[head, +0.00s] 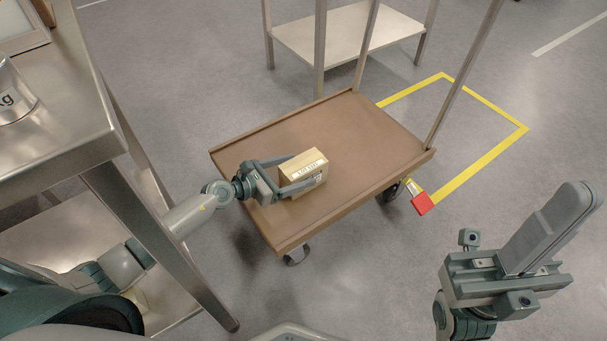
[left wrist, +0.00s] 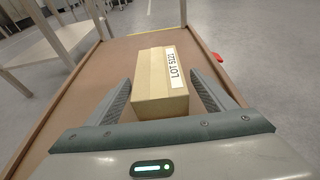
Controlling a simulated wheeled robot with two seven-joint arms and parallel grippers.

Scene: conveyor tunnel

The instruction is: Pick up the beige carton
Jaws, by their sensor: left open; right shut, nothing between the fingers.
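The beige carton (head: 303,168) stands on the brown deck of a trolley in the head view, with a white label on it. In the left wrist view the carton (left wrist: 160,82) lies between the fingers and its label reads LOT 5121. My left gripper (head: 290,176) is open, with one finger on each side of the carton's near part. In the left wrist view a gap shows beside the carton on both sides. My right gripper (head: 560,225) is shut and empty, away from the trolley at the lower right.
The trolley (head: 350,130) has a low rim and upright posts at its far side. A steel table (head: 60,135) stands at the left, close to my left arm. A low shelf (head: 345,35) is behind. Yellow floor tape (head: 480,163) and a red block (head: 422,204) lie right.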

